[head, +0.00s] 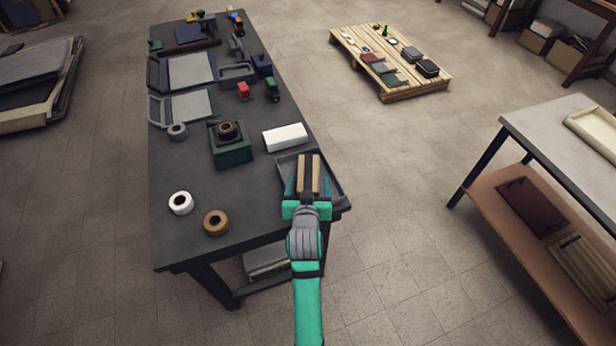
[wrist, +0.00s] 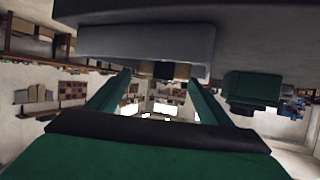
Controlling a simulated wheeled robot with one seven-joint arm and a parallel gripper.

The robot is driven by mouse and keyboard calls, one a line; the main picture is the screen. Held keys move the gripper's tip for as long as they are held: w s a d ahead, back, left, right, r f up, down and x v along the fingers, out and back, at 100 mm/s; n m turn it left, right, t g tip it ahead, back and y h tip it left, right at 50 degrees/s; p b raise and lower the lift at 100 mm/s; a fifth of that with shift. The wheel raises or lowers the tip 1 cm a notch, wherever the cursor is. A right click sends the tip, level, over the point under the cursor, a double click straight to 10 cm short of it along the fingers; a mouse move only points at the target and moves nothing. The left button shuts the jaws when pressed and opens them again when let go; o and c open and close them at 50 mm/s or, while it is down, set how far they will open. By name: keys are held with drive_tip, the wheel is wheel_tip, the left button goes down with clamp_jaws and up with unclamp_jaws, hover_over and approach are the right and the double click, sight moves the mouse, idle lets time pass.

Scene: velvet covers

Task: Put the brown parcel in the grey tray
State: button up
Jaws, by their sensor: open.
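The brown parcel (head: 303,172), tan with a dark band along its middle, lies in the grey tray (head: 337,181) at the near right corner of the dark table. In the wrist view, which is upside down, the parcel (wrist: 149,69) shows a little past the tray wall (wrist: 140,48). My gripper (head: 307,187) is open, its teal fingers apart at the parcel's near end. In the wrist view the fingers (wrist: 160,85) stand either side of the parcel with gaps. Contact with the tray cannot be told. The parcel's underside is hidden.
A white block (head: 285,138) lies just behind the tray. A green box (head: 231,155) with a dark roll on it stands to the left. A white roll (head: 181,203) and a brown roll (head: 215,222) sit at the near left. The table between them is clear.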

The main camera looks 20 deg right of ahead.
drive_tip(key=v, duration=0.6)
drive_tip(key=shift+s, duration=0.2)
drive_tip(key=s+a+f+n+y, duration=0.1)
drive_tip(key=s+a+f, duration=0.1)
drive_tip(key=s+a, duration=0.3)
drive_tip(key=s+a+f+n+t+y, duration=0.1)
drive_tip(key=s+a+f, duration=0.2)
drive_tip(key=s, duration=0.4)
drive_tip(key=s+a+f+y, duration=0.1)
drive_tip(key=s+a+f, duration=0.15)
drive_tip(key=s, duration=0.25)
drive_tip(key=s+a+r+n+t+y, duration=0.1)
drive_tip(key=s+a+r, duration=0.1)
drive_tip(key=s, duration=0.7)
drive_tip(key=s+a+r+n, duration=0.1)
drive_tip(key=s+a+r, duration=0.2)
drive_tip(key=s, duration=0.6)
drive_tip(key=shift+a+r+t+y, duration=0.25)
drive_tip(key=shift+r+t+y, duration=0.15)
drive_tip(key=shift+r, duration=0.05)
